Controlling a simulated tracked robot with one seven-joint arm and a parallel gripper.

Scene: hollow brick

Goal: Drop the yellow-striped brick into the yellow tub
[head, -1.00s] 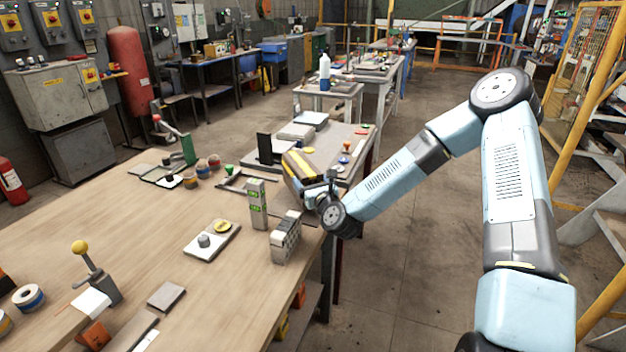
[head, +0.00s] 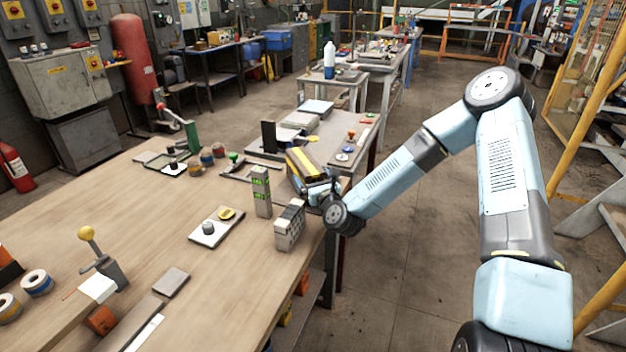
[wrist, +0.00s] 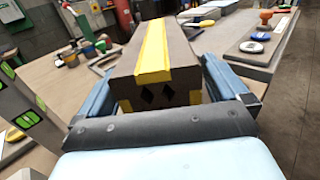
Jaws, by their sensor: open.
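The yellow-striped brick (head: 306,165) is dark grey-brown with a yellow band along its top. My gripper (wrist: 161,68) is open, with one blue finger on each side of the brick. Whether the fingers touch it, I cannot tell. In the head view my gripper (head: 318,188) is partly hidden by my wrist. I cannot make out a yellow tub.
A green-marked upright block (head: 261,191) and a grey perforated brick (head: 289,226) stand close left of my wrist. A white plate (head: 208,236) with a yellow disc lies further left. A grey board (head: 345,160) with knobs lies behind. Open floor is right of the bench.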

